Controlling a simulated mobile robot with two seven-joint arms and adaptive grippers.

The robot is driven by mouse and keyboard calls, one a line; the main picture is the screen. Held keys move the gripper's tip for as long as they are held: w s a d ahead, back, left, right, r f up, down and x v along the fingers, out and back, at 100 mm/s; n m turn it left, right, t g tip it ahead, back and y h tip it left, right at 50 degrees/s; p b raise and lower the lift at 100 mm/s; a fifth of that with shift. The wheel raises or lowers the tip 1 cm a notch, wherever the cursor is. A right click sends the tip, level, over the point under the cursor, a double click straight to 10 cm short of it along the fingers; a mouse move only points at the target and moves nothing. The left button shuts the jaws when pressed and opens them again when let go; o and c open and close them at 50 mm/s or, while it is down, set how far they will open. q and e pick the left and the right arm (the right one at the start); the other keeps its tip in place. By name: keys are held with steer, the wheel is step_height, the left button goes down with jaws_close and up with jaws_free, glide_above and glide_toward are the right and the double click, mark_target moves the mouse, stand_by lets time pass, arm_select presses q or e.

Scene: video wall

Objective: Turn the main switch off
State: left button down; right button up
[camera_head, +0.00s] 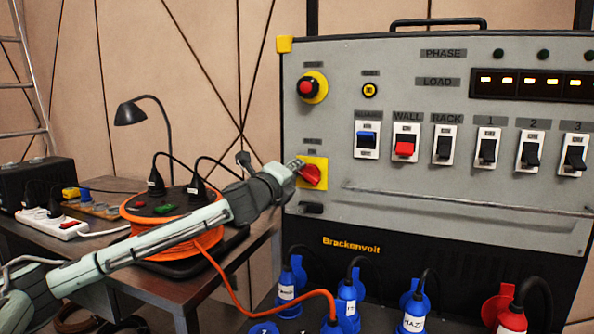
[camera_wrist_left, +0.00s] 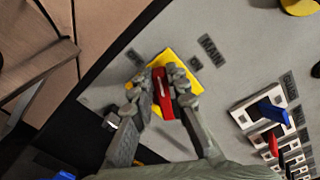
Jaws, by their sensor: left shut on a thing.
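The main switch (camera_head: 312,175) is a red rotary handle on a yellow square plate (camera_head: 322,162), at the lower left of the grey panel's front. My left gripper (camera_head: 297,167) reaches it from the left. In the left wrist view the red handle (camera_wrist_left: 162,95), with a pale line along it, sits between the two fingers of my left gripper (camera_wrist_left: 160,82), which is shut on it. The yellow plate (camera_wrist_left: 184,58) shows behind the fingers. The fingers hide parts of the handle and plate. My right gripper is not in view.
Above is a red emergency button on a yellow ring (camera_head: 309,87). Rocker switches, one blue (camera_head: 366,140) and one red (camera_head: 404,147), line the panel to the right. A metal rail (camera_head: 450,196) runs below them. An orange cable reel (camera_head: 130,212) stands on the left table.

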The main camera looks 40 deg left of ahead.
arm_select(q)
steer(key=n, duration=0.2)
steer(key=f+n, duration=0.1)
steer(key=n, duration=0.2)
steer(key=shift+a+f+n+b, duration=0.2)
steer(key=shift+a+n+b, duration=0.1)
steer(key=shift+n, duration=0.1)
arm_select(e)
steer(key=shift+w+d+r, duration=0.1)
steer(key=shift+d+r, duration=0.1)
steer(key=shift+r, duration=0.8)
arm_select(q)
steer(key=c, duration=1.5)
jaws_free()
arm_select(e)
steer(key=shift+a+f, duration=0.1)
arm_select(q)
steer(key=shift+s+d+f, duration=0.1)
